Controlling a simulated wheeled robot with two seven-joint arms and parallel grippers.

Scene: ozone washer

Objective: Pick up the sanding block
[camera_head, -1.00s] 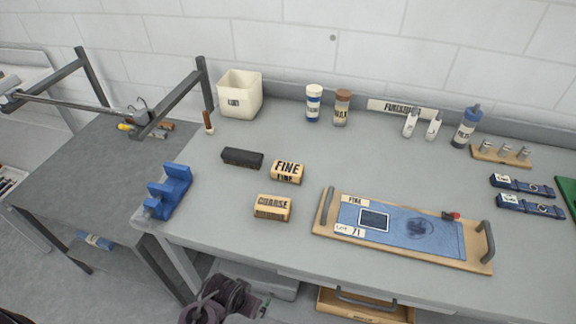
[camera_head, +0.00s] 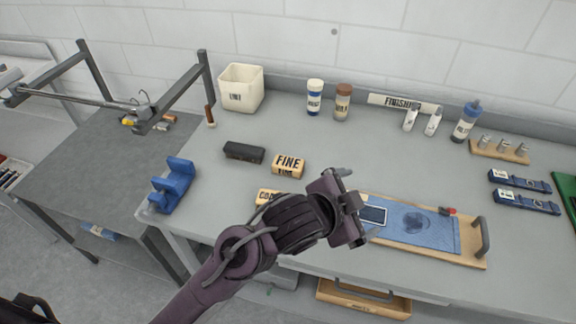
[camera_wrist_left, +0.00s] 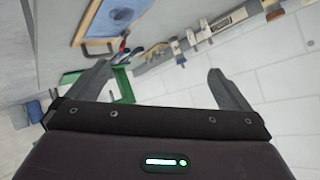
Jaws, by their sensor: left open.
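A tan block marked FINE (camera_head: 288,166) sits on the grey bench top, left of middle. A second tan block (camera_head: 266,196), marked COARSE in the earlier frame, is mostly hidden behind my left arm. A dark block (camera_head: 244,152) lies left of the FINE block. My left gripper (camera_head: 358,207) is over the left part of the wooden tray, right of both tan blocks and apart from the FINE one. In the left wrist view its two fingers (camera_wrist_left: 160,70) are spread with nothing between them. My right gripper is not in view.
The wooden tray (camera_head: 472,260) with a blue mat lies at the front right. A blue holder (camera_head: 173,186) stands at the bench's left edge. A white bin (camera_head: 241,88), bottles and jars line the back. The bench middle behind the tray is clear.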

